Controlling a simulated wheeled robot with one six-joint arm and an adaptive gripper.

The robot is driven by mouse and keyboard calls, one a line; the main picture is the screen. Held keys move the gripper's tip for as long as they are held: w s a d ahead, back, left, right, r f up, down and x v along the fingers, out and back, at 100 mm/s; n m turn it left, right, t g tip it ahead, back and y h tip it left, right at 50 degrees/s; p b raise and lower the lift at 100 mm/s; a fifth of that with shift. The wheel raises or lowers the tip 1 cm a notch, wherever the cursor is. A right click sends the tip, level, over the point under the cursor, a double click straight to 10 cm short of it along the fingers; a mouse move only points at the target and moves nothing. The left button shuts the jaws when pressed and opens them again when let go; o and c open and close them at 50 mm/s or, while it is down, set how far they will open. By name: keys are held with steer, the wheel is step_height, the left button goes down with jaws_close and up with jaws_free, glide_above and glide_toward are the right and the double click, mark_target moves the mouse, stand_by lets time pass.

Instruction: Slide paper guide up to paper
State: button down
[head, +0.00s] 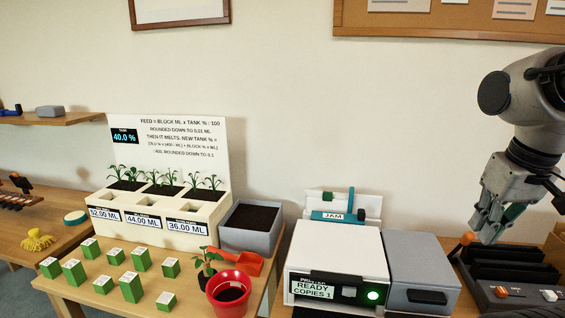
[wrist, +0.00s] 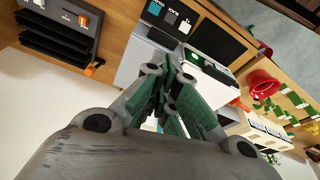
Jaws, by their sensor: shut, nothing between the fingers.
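A white printer (head: 335,262) stands on the table, its panel reading READY COPIES 1 (head: 325,289) beside a lit green button (head: 372,295). A teal bar labelled JAM (head: 338,216) lies along its top rear, in front of an upright white panel (head: 358,201) with a small green piece (head: 327,196). I cannot tell which part is the paper guide, nor make out loose paper. My gripper (head: 487,232) is shut and empty, to the right of the printer and apart from it. In the wrist view its fingers (wrist: 172,98) cover part of the printer.
A grey box (head: 420,268) adjoins the printer's right side. A black slotted unit (head: 505,268) with an orange knob (head: 467,238) lies below my gripper. A red pot (head: 229,293), a grey soil bin (head: 250,226), a planter (head: 150,215) and several green blocks (head: 132,287) are left of the printer.

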steer(key=shift+s+d+r+t, duration=0.1)
steer(key=shift+s+r+t, duration=0.25)
steer(key=shift+r, duration=0.2)
steer(key=shift+s+d+r+t, duration=0.1)
steer(key=shift+s+r+t, duration=0.1)
steer(key=shift+r+t, duration=0.25)
steer(key=shift+r, duration=0.1)
stand_by(1.6)
